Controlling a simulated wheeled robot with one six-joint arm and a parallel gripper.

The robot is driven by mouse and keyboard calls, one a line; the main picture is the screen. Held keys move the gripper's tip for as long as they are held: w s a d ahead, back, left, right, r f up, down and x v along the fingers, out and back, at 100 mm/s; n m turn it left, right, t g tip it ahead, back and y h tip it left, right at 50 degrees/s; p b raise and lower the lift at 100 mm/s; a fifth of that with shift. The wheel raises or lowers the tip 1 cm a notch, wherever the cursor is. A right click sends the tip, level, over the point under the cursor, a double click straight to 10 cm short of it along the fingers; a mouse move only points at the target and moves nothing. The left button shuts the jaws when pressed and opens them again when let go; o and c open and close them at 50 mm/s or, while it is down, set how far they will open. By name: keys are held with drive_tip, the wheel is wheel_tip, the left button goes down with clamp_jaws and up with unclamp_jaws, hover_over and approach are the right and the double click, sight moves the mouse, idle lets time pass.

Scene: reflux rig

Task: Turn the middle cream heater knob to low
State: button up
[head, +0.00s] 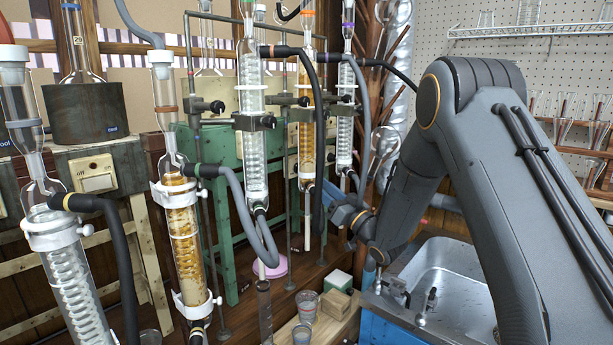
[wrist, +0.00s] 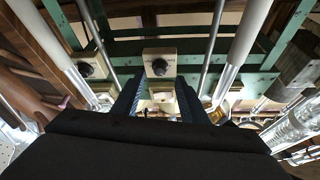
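A cream heater box with a round black knob (wrist: 159,67) is in the upper middle of the wrist view, straight ahead of my gripper. A second cream box with a black knob (wrist: 87,68) is to its left. I cannot tell the knob's setting. My gripper (wrist: 159,88) is open, its two dark blue fingers apart below and to either side of the central knob, with nothing held. No contact with the knob shows. In the head view my gripper (head: 345,212) is beside the glassware; the heater knobs are not clearly visible there, behind the condensers.
A green frame (head: 228,205) carries the heaters. Glass condensers (head: 253,120) with hoses and clamps stand in front. A metal sink (head: 445,275) is at lower right. In the wrist view, metal rods (wrist: 212,50) and pale tubes flank the central heater.

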drive_tip(key=x, duration=0.5)
drive_tip(key=shift+p, duration=0.4)
drive_tip(key=shift+d, duration=0.1)
drive_tip(key=c, duration=1)
drive_tip(key=shift+f, duration=0.1)
